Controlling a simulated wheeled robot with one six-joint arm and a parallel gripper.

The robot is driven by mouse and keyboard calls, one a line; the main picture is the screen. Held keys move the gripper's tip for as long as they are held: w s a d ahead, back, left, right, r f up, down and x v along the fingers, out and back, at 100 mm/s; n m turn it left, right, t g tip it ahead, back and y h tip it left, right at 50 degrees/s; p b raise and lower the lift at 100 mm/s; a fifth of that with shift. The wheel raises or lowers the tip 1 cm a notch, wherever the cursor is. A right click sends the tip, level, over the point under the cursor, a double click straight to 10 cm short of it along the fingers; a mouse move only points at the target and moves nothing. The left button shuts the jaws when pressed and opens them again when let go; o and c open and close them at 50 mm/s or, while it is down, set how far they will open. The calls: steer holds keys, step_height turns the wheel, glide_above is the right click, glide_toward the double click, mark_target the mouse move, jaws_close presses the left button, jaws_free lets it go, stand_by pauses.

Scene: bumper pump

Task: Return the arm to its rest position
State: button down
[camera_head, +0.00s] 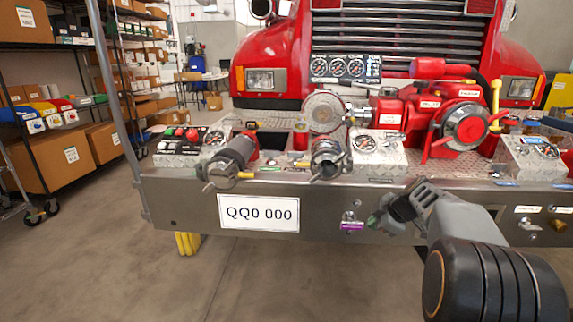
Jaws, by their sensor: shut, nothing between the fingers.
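My arm (464,232) reaches in from the lower right, grey with a black ribbed joint near the camera. I cannot tell whether the gripper touches the bumper or the valve.
On the bumper deck stand a red pump (466,124), two grey nozzles or caps (232,158), gauges (365,143) and a control box (181,139). A red truck is behind. Shelves with boxes (66,160) stand left. The floor (130,270) in front is clear.

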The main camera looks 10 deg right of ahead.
steer(key=s+a+r+m+g+h+p, duration=0.1)
steer(key=s+a+r+m+p, duration=0.3)
steer(key=s+r+p, duration=0.3)
steer(key=s+a+r+m+g+h+p, duration=0.1)
steer(key=s+a+r+m+p, duration=0.4)
steer(key=s+r+p, duration=0.3)
steer(key=s+a+r+m+h+p, duration=0.1)
steer(key=s+a+r+m+p, duration=0.4)
steer(key=r+p, duration=0.9)
steer(key=s+a+p, duration=0.1)
steer(key=s+p, duration=0.2)
steer(key=shift+s+a+g, duration=0.15)
steer(key=shift+a+g, duration=0.2)
steer(key=shift+g, duration=0.05)
steer(key=shift+d, duration=0.1)
